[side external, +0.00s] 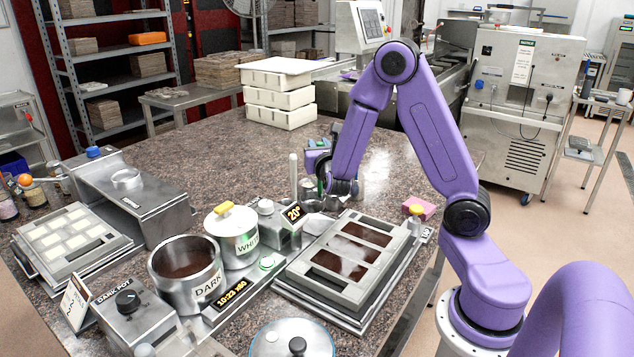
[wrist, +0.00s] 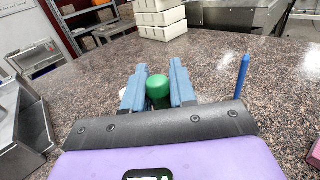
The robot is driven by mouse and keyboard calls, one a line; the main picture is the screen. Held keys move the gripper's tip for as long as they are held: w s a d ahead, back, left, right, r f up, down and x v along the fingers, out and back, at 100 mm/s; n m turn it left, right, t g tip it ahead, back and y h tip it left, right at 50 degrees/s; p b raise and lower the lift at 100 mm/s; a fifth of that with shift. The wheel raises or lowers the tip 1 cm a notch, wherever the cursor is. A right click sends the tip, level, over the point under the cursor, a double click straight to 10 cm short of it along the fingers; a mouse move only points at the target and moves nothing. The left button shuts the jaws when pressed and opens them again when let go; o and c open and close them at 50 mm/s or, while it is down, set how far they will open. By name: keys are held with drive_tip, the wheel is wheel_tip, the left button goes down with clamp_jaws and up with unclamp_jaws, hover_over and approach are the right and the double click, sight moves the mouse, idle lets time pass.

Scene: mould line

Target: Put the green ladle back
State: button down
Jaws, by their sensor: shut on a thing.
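In the wrist view, the green ladle's handle (wrist: 158,91) stands between the two blue fingers of my gripper (wrist: 158,80), which is shut on it. Only the rounded end of the handle shows there; the ladle's bowl is hidden. In the side external view my gripper (side external: 327,172) is low over the table behind the chocolate mould, partly hidden by my own arm. I cannot make out the whole ladle in that view.
The dark pot (side external: 187,264), white pot (side external: 232,236) and filled mould (side external: 350,257) stand in front of my gripper. A pale upright rod (side external: 293,176) is close on its left. A blue upright handle (wrist: 242,76) is close on the right in the wrist view.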

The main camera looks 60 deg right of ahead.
drive_tip(key=shift+f, duration=2.7)
drive_tip(key=c, duration=0.9)
unclamp_jaws()
